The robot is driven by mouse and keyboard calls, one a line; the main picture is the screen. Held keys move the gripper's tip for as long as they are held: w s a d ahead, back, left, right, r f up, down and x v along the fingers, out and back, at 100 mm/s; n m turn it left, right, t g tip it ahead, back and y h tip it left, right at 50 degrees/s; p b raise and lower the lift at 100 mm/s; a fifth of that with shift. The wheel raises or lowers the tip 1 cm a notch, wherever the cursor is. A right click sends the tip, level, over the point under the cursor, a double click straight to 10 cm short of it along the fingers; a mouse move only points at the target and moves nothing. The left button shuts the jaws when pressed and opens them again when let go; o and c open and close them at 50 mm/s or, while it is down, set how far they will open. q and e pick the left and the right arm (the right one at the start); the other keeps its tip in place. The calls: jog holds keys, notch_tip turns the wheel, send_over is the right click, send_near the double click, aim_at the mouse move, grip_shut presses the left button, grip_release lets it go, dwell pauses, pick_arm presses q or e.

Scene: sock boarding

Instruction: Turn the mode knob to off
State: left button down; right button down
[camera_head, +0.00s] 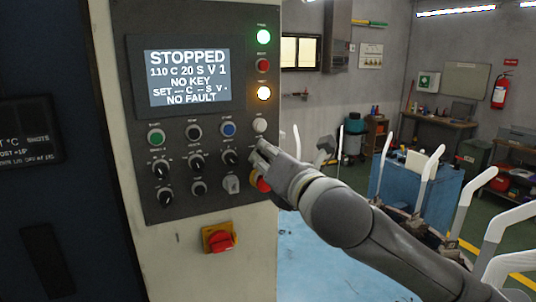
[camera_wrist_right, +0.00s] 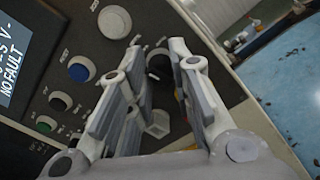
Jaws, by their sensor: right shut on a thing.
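The dark control panel (camera_head: 150,120) carries rows of buttons and black knobs. My right gripper (camera_head: 260,152) is at the right end of the upper knob row, below a white button (camera_head: 259,125). In the right wrist view my right gripper (camera_wrist_right: 160,60) has its two fingers on either side of a dark knob (camera_wrist_right: 158,62), shut on it. That knob is hidden behind the gripper in the head view. Its label is too small to read, so I cannot tell its setting. The screen (camera_head: 187,77) reads STOPPED, NO KEY and NO FAULT. My left gripper is not in view.
A red stop button (camera_head: 260,182) sits just below my right gripper. Another black knob (camera_head: 230,157) is close to its left. A red switch on a yellow plate (camera_head: 218,238) is lower on the cabinet. A blue cart with white curved forms (camera_head: 425,195) stands to the right.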

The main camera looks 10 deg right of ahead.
jog(key=shift+m, duration=0.9)
jog(key=c, duration=1.3)
grip_release()
